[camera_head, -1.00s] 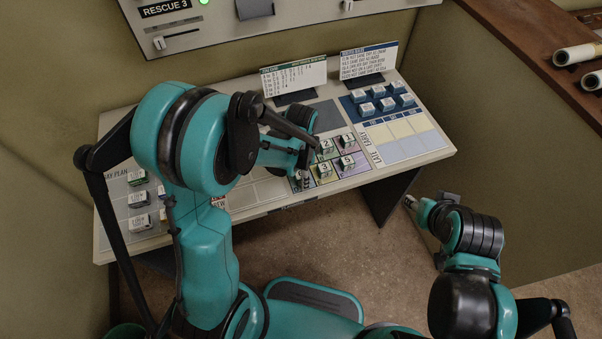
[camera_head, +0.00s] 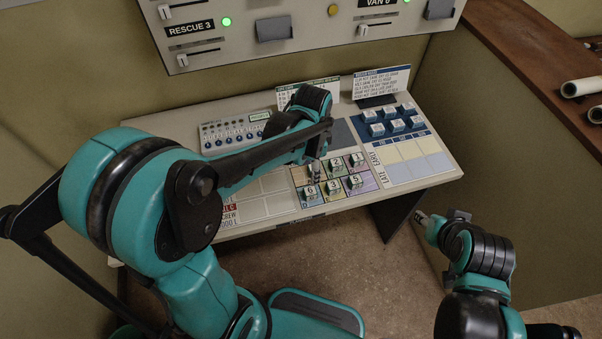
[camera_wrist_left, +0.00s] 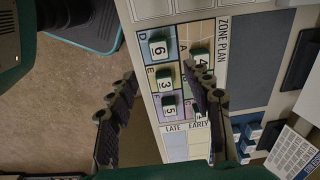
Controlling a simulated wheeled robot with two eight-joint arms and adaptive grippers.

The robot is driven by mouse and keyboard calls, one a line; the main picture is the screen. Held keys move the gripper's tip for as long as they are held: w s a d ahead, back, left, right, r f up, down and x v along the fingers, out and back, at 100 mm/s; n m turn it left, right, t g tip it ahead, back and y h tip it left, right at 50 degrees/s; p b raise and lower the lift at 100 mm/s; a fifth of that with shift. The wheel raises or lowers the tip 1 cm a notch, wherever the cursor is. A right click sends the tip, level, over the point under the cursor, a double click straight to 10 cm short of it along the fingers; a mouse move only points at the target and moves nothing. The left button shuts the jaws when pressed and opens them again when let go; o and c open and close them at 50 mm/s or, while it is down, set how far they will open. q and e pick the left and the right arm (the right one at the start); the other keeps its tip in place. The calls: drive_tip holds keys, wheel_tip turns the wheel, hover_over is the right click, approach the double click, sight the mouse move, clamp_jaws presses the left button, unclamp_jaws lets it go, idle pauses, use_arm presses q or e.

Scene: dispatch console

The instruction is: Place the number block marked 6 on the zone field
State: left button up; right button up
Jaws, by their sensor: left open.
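The number block marked 6 (camera_head: 309,194) stands upright on the front left cell of the zone plan (camera_head: 297,174). In the left wrist view block 6 (camera_wrist_left: 160,47) sits on the cell lettered D. My left gripper (camera_head: 315,174) is just behind and above it, apart from it. Block 3 (camera_head: 333,187) and block 5 (camera_head: 355,181) stand in the same row. Block 4 (camera_wrist_left: 200,58) is partly behind a finger. My right gripper (camera_head: 419,217) is off the console, its fingers unclear.
Block 2 (camera_head: 336,165) and block 1 (camera_head: 357,160) stand in the back row. Several pale blocks stand on a blue rack (camera_head: 365,131) at right. Two upright cards, one of them the right card (camera_head: 382,82), stand behind. Floor is clear in front.

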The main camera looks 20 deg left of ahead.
use_arm(q)
drive_tip(key=s+a+r+n+t, duration=0.4)
drive_tip(key=s+r+n+t, duration=0.3)
drive_tip(key=s+n, duration=0.3)
drive_tip(key=shift+a+r+n, duration=0.25)
drive_tip(key=shift+r+n, duration=0.05)
drive_tip(key=shift+r, duration=0.25)
wheel_tip(320, 180, down, 7)
drive_tip(key=b, duration=0.6)
drive_tip(key=shift+r+b, duration=0.15)
drive_tip(key=shift+b, duration=0.2)
